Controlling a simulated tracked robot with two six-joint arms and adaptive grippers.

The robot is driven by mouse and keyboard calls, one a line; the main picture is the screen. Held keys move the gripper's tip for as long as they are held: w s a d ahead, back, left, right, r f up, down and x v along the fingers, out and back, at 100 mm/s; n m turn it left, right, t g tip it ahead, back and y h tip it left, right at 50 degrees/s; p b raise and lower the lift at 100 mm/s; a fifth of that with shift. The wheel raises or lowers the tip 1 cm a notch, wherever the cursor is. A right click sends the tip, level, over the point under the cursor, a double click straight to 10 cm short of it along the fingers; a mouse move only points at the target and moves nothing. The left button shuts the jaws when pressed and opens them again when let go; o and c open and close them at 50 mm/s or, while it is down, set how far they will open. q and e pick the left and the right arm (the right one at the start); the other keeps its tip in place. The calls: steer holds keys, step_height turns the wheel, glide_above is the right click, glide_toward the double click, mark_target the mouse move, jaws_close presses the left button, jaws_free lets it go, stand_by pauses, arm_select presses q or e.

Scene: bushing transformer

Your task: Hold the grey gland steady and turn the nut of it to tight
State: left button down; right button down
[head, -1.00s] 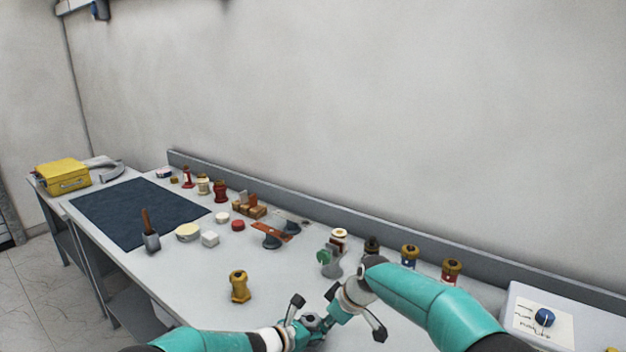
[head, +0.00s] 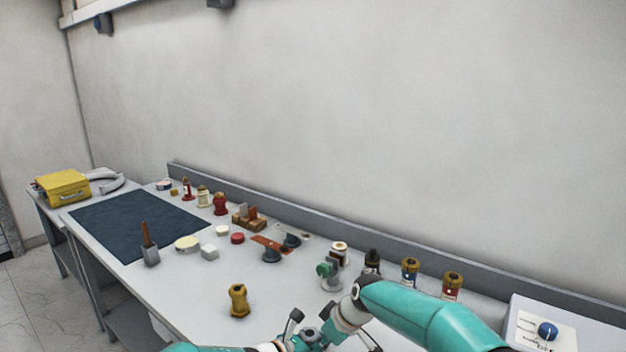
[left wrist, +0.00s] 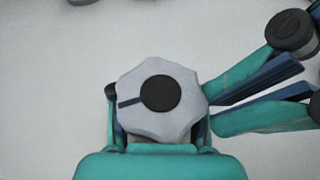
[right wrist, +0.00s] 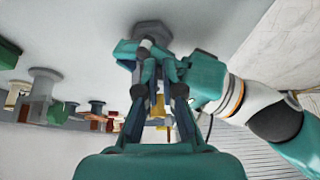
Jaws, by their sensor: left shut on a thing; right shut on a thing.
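The grey gland (head: 309,335) is between my two grippers at the bottom of the head view. In the left wrist view its lobed grey top (left wrist: 160,128) has a black centre and a dark mark pointing left. My left gripper (left wrist: 158,122) is shut on the gland, fingers on either side below this top. My right gripper (right wrist: 155,62) comes in from the side and is shut on the gland too. In the right wrist view a grey hexagonal end (right wrist: 152,31) sticks out beyond the fingers. The fingers hide where nut and body meet.
A yellow-brown bushing (head: 238,301) stands on the bench left of the grippers. A green-and-grey part (head: 329,272) and several bushings (head: 410,272) stand behind them. A box with a blue knob (head: 547,331) is at the right.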

steer(key=shift+s+a+r, duration=0.1)
steer(key=shift+a+r, duration=0.05)
steer(key=shift+a, duration=0.1)
step_height(320, 180, up, 6)
steer(key=shift+s+d, duration=0.2)
steer(key=shift+d, duration=0.15)
stand_by(0.4)
steer(key=shift+w+d+f, duration=0.35)
steer(key=shift+w+f, duration=0.15)
steer(key=shift+f, duration=0.55)
steer(key=shift+w+d+f, duration=0.3)
steer(key=shift+w+f, duration=0.15)
steer(key=shift+f, duration=0.55)
steer(key=shift+w+d+f, duration=0.35)
steer(key=shift+w+f, duration=0.15)
steer(key=shift+f, duration=0.55)
steer(key=shift+a, duration=0.55)
